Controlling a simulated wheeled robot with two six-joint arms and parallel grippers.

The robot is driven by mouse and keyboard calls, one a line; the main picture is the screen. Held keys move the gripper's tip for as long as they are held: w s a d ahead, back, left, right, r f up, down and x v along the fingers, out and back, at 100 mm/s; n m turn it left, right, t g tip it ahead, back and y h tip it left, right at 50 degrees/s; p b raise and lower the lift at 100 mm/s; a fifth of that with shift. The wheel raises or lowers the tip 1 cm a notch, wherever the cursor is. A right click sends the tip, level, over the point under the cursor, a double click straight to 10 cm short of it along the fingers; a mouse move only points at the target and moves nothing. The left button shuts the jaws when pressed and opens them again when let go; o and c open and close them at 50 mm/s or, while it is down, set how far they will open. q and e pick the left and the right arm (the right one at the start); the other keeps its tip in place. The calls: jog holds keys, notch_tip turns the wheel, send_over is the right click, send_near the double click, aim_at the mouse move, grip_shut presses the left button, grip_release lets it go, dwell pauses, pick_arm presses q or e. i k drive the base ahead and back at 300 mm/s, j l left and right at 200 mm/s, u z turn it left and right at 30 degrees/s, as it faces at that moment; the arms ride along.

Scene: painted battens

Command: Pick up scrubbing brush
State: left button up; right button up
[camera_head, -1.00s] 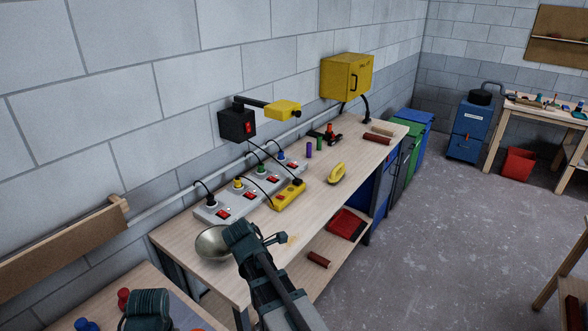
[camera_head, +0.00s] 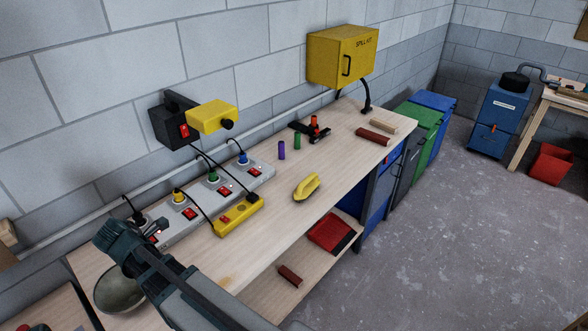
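The scrubbing brush (camera_head: 307,187) appears to be the yellow object with a pale lower edge, lying on the wooden workbench (camera_head: 325,185) near its front edge, right of the yellow power strip. My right gripper (camera_head: 112,238) is at the lower left, over the near end of the bench, well apart from the brush. My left gripper is out of the picture.
A grey power strip (camera_head: 204,210) with plugs and a yellow power strip (camera_head: 237,216) lie left of the brush. Purple (camera_head: 282,150) and green (camera_head: 297,141) cylinders stand behind it. Bare bench lies right of it. A red tray (camera_head: 331,232) sits on the lower shelf.

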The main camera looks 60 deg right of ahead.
aim_at(306, 187)
jog(key=l, duration=0.6)
jog(key=k+l, duration=0.1)
jog(key=l, duration=0.5)
jog(key=k+l+u, duration=0.1)
jog(key=l, duration=1.15)
jog(key=k+l, duration=0.15)
jog(key=l, duration=0.45)
jog(key=u, duration=0.05)
